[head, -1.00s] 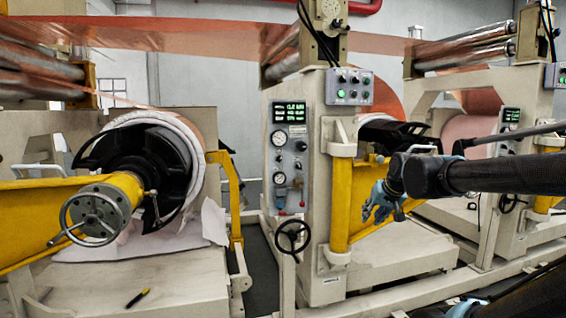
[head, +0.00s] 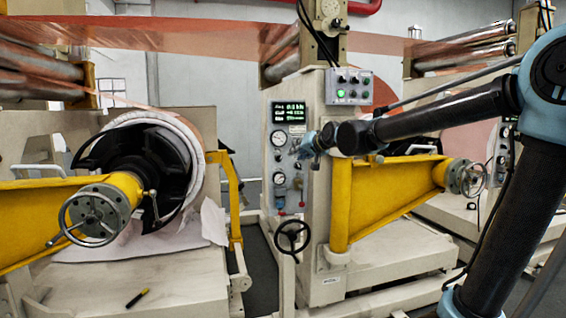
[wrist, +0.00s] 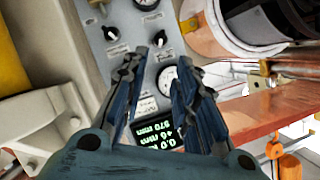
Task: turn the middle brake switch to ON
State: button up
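The middle station's grey control panel (head: 290,200) carries a green-lit display, gauges and small knobs. In the wrist view the panel (wrist: 95,50) appears upside down, with two black knobs, one at left (wrist: 112,34) and one nearer the centre (wrist: 160,38). Their labels are too small to read, so I cannot tell which is the brake switch or its setting. My gripper (wrist: 162,68) is open and empty, its fingers apart before the panel, with a gauge (wrist: 168,78) showing between them. In the head view my gripper (head: 312,147) is at the panel's right edge; contact cannot be told.
A yellow beam (head: 395,195) with a handwheel (head: 467,178) extends right, below my arm. A button box (head: 348,87) sits above the panel, and a black handwheel (head: 292,236) below it. Another yellow beam (head: 30,215) and a large roll (head: 140,160) stand left.

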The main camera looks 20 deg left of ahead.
aim_at(281, 159)
jog(key=x, duration=1.5)
jog(key=shift+f, duration=0.1)
